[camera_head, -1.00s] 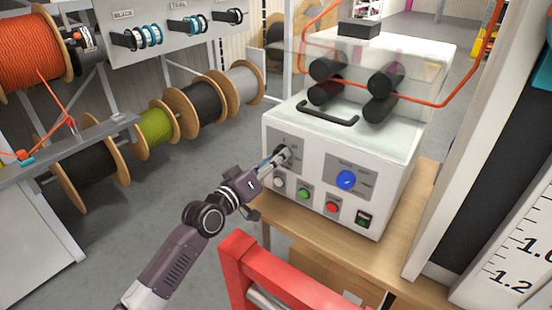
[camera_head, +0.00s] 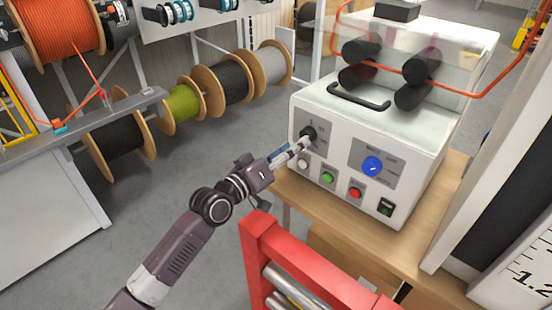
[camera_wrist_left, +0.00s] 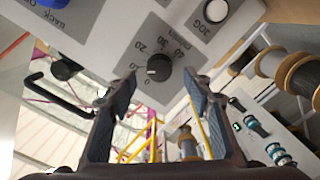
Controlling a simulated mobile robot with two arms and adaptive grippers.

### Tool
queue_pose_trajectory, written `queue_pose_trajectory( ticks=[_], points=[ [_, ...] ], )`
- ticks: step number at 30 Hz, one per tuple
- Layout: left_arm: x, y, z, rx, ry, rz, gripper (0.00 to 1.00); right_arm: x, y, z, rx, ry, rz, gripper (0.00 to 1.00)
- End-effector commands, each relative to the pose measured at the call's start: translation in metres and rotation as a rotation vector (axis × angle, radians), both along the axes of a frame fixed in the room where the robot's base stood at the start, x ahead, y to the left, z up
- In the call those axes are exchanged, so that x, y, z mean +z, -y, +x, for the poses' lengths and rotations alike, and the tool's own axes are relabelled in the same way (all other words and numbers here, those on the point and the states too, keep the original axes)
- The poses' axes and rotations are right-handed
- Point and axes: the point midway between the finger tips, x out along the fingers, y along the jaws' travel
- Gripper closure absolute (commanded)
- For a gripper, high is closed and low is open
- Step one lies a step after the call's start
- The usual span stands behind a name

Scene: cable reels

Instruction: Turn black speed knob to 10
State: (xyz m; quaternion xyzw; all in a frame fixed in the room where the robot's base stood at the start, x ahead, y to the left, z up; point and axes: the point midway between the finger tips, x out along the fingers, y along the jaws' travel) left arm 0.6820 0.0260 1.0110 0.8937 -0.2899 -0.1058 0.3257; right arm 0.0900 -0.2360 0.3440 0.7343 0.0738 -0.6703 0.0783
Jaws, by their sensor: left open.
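The black speed knob (camera_head: 308,135) is at the upper left of the white machine's front panel. In the left wrist view the knob (camera_wrist_left: 158,67) sits on a grey dial plate with printed numbers including 0, 10, 20 and 30. A pale mark on the knob points to the left, toward the 0 and 10 side; the exact reading is unclear. My left gripper (camera_head: 297,148) is just in front of the knob. In the wrist view the left gripper (camera_wrist_left: 161,86) is open and empty, its fingertips apart on either side below the knob. My right gripper is not in view.
A blue knob (camera_head: 372,166) is right of the dial. White, green (camera_head: 327,178) and red (camera_head: 355,193) buttons and a black switch (camera_head: 386,207) lie below. The machine (camera_head: 440,130) stands on a wooden table (camera_head: 330,217). A red frame (camera_head: 300,265) stands in front.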

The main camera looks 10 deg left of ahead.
Motion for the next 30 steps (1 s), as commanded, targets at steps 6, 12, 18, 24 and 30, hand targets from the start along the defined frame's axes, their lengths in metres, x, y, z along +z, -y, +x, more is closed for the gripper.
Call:
queue_pose_trajectory(
  ticks=[6, 12, 18, 24, 30],
  points=[
    [-0.002, -0.027, -0.038, -0.001, -0.002, 0.004, 0.53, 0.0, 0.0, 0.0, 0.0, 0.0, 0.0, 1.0],
    [-0.001, -0.041, -0.057, 0.0, -0.002, 0.002, 0.53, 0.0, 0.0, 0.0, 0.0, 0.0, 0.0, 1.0],
    [0.0, -0.044, -0.062, -0.001, -0.001, 0.0, 0.53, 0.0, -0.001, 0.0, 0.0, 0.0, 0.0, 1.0],
    [0.0, -0.044, -0.062, -0.001, -0.001, 0.001, 0.53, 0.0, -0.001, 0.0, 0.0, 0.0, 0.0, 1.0],
    [-0.005, -0.043, -0.065, -0.003, -0.008, 0.012, 0.53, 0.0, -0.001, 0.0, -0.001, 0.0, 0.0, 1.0]
  ],
)
